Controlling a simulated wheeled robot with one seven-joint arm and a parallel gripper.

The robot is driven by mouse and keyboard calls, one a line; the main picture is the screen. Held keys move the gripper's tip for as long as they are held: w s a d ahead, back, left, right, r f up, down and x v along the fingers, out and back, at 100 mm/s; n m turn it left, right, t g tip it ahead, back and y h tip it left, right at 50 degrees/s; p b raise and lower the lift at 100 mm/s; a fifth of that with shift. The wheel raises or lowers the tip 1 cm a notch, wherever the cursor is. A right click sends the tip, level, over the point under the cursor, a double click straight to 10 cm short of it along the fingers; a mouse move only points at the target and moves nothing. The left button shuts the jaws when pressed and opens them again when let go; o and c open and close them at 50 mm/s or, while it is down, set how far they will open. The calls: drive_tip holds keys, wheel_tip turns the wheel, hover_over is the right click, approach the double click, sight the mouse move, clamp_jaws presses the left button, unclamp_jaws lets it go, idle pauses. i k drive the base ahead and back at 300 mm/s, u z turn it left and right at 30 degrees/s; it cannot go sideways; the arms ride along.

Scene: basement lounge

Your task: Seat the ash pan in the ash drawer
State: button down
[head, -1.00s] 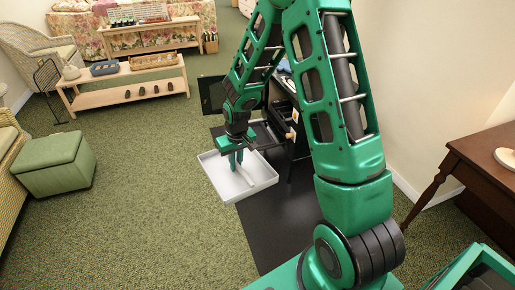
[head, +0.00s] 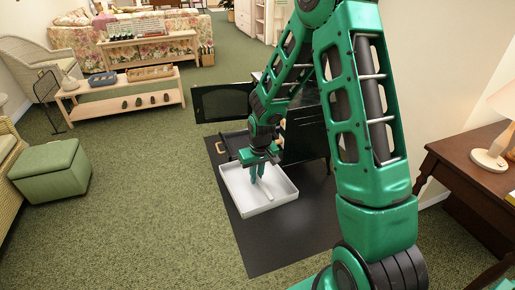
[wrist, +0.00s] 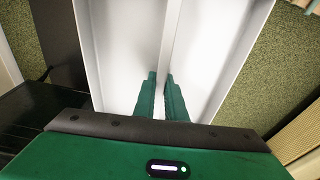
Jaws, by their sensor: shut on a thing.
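The ash pan (head: 282,203) is a shallow light-grey tray with a raised bar along its middle; it also fills much of the wrist view (wrist: 120,40). My gripper (head: 257,176) points down into it. In the wrist view its green fingers (wrist: 161,98) are shut on the middle bar. The pan looks about level over the black floor mat; I cannot tell its exact height. The ash drawer (head: 236,136) appears as a dark open tray at the foot of the black stove (head: 306,132), just behind the pan. My arm and the pan hide part of it.
The stove's dark door (head: 222,102) stands open to the left, above the drawer. The black mat (head: 290,240) has bare room in front. A green ottoman (head: 48,170) and a low wooden bench (head: 125,95) stand left. A dark wooden table (head: 470,165) stands right.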

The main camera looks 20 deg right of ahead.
sight(243, 146)
drive_tip(key=z, duration=0.55)
drive_tip(key=i, duration=1)
